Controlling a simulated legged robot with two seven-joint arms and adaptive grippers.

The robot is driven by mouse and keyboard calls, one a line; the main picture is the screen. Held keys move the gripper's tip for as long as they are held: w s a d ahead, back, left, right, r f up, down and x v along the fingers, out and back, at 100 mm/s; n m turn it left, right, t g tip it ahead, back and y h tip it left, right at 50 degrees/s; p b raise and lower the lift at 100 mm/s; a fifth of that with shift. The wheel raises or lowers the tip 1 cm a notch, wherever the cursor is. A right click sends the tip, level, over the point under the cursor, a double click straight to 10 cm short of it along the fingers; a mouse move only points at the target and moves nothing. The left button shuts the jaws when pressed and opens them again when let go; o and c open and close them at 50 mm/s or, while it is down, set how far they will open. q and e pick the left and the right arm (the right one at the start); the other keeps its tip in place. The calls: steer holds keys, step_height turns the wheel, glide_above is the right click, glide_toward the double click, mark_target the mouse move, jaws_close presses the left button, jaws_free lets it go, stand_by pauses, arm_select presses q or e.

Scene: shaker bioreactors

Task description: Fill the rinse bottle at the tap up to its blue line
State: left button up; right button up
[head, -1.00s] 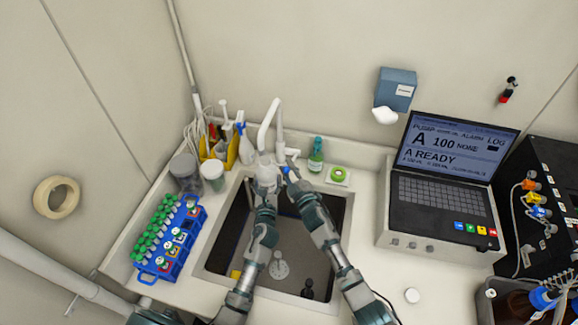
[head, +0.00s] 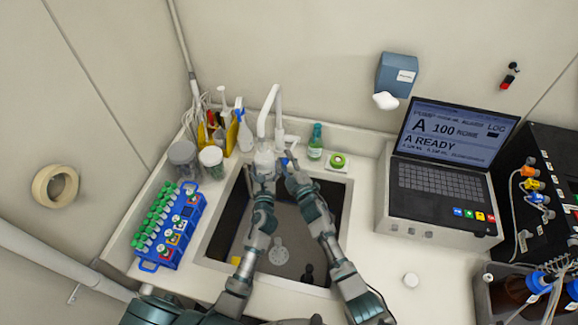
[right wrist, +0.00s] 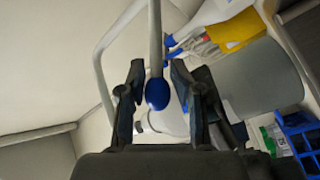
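The white tap (head: 267,103) arches over the far edge of the sink (head: 312,270). My left gripper (head: 264,163) is under the spout, beside a pale bottle-like shape (head: 264,154). Its grip and any blue line are too small to make out. My right gripper (head: 287,163) is just right of it, at the tap's lever. In the right wrist view a blue-tipped rod (right wrist: 157,94) lies between the fingers of this gripper, which are apart with gaps on both sides. A white bottle with a blue nozzle (head: 245,139) stands on the counter behind the sink.
A green bottle (head: 315,143) and a green roll (head: 337,160) stand behind right. A laptop-like console (head: 440,185) is farther right. The front right counter is mostly clear.

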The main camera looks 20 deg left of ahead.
mark_target(268, 175)
arm_select(q)
steer(key=shift+d+r, duration=0.2)
steer(key=shift+d, duration=0.1)
arm_select(e)
steer(key=v, duration=0.6)
steer(key=shift+d+f, duration=0.1)
steer(key=shift+d, duration=0.05)
arm_select(q)
steer(key=shift+a+f, duration=0.1)
steer(key=shift+a, duration=0.05)
arm_select(e)
steer(key=shift+s+d, duration=0.25)
steer(key=shift+s, duration=0.3)
arm_select(q)
steer(key=shift+a, duration=0.1)
arm_select(e)
steer(key=shift+a+f, duration=0.1)
stand_by(5.1)
arm_select(q)
steer(key=v, duration=0.5)
steer(key=p+v, duration=0.1)
steer(key=v, duration=0.2)
steer(key=shift+s+d, duration=0.15)
steer(key=shift+d, duration=0.3)
arm_select(e)
steer(key=shift+r, duration=0.55)
steer(key=shift+w, duration=0.1)
